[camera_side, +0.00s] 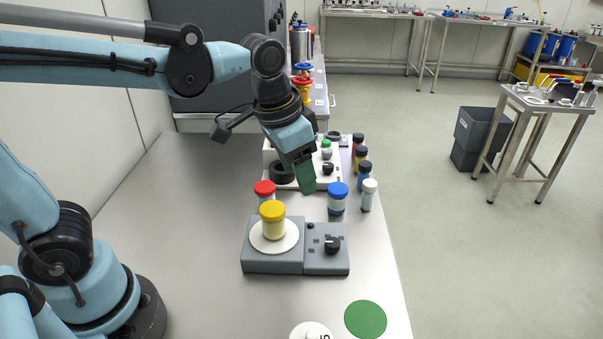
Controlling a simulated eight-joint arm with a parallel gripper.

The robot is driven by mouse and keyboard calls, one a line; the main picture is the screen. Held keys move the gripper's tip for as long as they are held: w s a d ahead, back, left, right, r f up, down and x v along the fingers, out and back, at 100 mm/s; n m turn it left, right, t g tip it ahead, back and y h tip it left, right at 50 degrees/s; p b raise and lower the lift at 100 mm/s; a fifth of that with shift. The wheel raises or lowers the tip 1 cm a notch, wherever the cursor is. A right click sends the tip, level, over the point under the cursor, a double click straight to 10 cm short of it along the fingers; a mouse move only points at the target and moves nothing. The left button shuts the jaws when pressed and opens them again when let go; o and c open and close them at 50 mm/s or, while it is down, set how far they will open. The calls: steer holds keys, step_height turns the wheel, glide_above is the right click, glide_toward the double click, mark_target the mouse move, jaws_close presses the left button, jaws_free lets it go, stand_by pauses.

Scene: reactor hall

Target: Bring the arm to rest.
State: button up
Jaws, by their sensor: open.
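My gripper (305,176) hangs from the arm above the steel bench (190,215), near its middle. It is open, with green finger pads, and nothing shows between them. It is above and behind a grey hotplate device (275,262) with a round white plate. A yellow-capped jar (273,221) stands on that plate. A red-capped jar (265,190) stands behind it, partly hidden. A blue-capped jar (338,200) and a white-capped vial (367,196) stand to the right of the gripper.
A white device (330,180) with a green-capped vial (327,150) stands behind the gripper. Several dark vials (361,160) line the bench's right edge. A green disc (365,319) and a white round object (311,331) lie at the front. The bench's left side is clear.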

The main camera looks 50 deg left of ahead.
steer(key=s+a+f+n+t, duration=0.2)
steer(key=s+a+n+t, duration=0.1)
steer(key=a, duration=0.4)
steer(key=shift+s+f+t+y, duration=0.3)
steer(key=shift+s+t, duration=0.3)
steer(key=shift+s, duration=0.35)
